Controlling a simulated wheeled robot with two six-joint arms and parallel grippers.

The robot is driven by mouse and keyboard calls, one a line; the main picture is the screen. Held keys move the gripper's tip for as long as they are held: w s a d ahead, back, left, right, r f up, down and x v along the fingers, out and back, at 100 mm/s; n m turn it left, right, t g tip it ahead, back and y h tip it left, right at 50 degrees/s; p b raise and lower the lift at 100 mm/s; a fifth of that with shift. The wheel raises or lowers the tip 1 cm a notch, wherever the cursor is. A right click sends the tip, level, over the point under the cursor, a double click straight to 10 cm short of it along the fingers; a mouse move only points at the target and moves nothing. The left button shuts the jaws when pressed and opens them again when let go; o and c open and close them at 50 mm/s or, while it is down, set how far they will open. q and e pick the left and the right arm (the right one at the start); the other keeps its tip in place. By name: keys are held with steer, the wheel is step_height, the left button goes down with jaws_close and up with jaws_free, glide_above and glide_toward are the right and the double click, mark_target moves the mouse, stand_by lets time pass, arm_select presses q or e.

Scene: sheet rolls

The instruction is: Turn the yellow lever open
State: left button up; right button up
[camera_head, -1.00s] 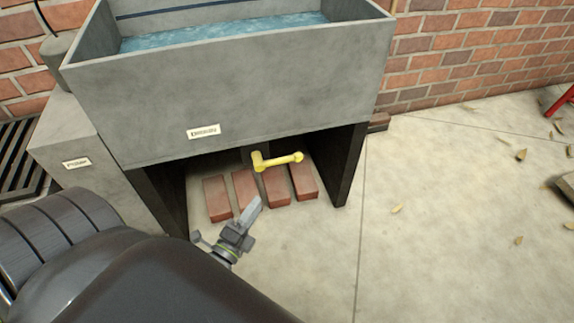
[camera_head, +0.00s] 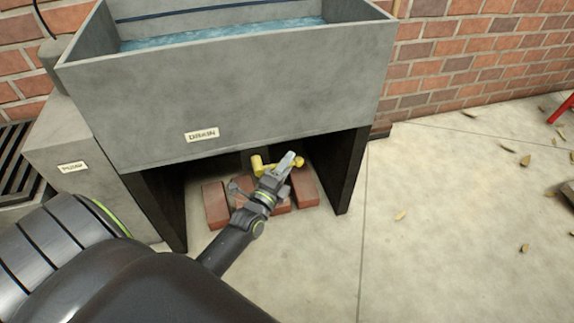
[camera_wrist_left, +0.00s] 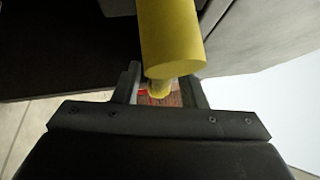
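The yellow lever (camera_head: 257,164) sits under the front of the grey concrete tank, below the "DRAIN" label (camera_head: 202,135). My left gripper (camera_head: 288,160) is at the lever's handle, near its right end, and hides part of it. In the left wrist view the lever (camera_wrist_left: 172,40) looms large from the top, and its narrower part reaches down between the two fingers of my left gripper (camera_wrist_left: 165,88). The fingers are apart, with gaps beside the yellow part. I cannot tell whether either finger touches it. My right gripper is not in view.
The water-filled tank (camera_head: 240,90) stands on dark side supports (camera_head: 345,170). Several red bricks (camera_head: 215,204) lie on the floor beneath. A concrete block with a label (camera_head: 60,140) stands at the left.

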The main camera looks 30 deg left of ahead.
arm_select(q)
steer(key=shift+w, duration=0.2)
jaws_close()
